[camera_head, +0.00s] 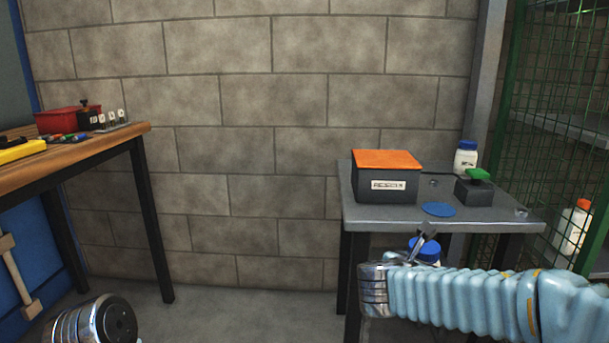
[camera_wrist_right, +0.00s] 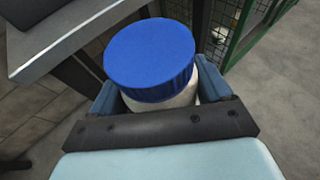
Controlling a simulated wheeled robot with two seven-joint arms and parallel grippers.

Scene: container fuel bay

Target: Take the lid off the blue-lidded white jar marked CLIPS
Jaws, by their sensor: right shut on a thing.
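A white jar with a ribbed blue lid (camera_wrist_right: 150,58) is in my right gripper (camera_wrist_right: 160,92). The fingers are shut on its white body (camera_wrist_right: 180,97), one on each side below the lid. The lid is on the jar. No marking shows on the visible part of the body, so I cannot read its name. In the head view the blue lid (camera_head: 425,250) shows in front of the grey table's front edge, partly hidden by my right gripper (camera_head: 427,238). My left gripper is not seen; only part of my left arm shows at bottom left.
The grey table (camera_head: 380,213) holds a dark box with an orange lid (camera_head: 387,159), another white jar with a blue lid (camera_head: 466,158), a green-topped dark block (camera_head: 474,189) and a flat blue disc (camera_head: 438,209). A green mesh cage (camera_head: 540,90) stands right. A wooden bench (camera_head: 90,148) stands left.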

